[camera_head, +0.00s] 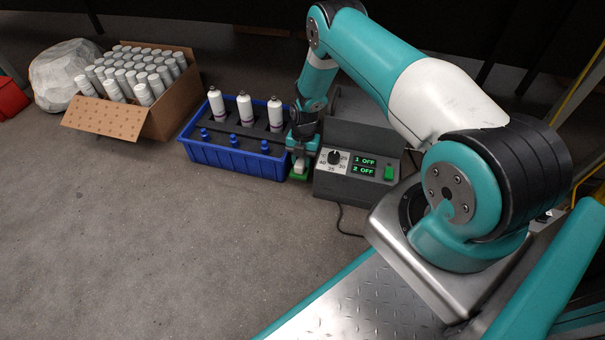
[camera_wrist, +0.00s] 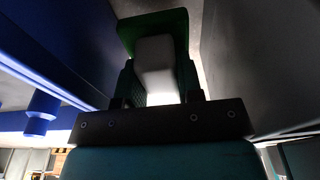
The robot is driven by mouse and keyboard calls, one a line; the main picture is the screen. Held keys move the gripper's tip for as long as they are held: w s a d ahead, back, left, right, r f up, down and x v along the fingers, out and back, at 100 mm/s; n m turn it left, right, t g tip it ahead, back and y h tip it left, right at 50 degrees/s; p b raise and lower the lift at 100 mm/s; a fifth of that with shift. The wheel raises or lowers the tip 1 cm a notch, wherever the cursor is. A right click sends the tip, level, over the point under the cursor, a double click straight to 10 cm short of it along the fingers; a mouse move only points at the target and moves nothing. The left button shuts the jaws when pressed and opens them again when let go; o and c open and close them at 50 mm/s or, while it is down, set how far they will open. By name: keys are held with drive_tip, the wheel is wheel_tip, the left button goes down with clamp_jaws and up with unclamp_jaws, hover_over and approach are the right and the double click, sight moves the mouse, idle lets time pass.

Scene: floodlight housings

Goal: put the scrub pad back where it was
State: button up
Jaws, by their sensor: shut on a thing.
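The scrub pad (camera_head: 299,175) has a green base and a white block-like grip. It is low in the narrow gap between the blue crate and the grey control box. My gripper (camera_head: 300,161) is above it and shut on its white grip. In the wrist view the green pad (camera_wrist: 152,22) lies beyond the dark fingers (camera_wrist: 155,88), with the white grip between them. I cannot tell whether the pad touches the floor.
The blue crate (camera_head: 232,158) at left holds white bottles and blue-capped items. The control box (camera_head: 352,172) stands close at right; its display reads "1 OFF, 2 OFF". A cardboard box (camera_head: 184,112) of cans and a pale rock (camera_head: 62,78) stand farther left. The front floor is clear.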

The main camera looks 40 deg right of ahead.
drive_tip(key=shift+f+b, duration=1.2)
drive_tip(key=shift+f, duration=1.15)
drive_tip(key=shift+f, duration=0.2)
drive_tip(key=o, duration=0.8)
drive_tip(key=shift+r, duration=0.1)
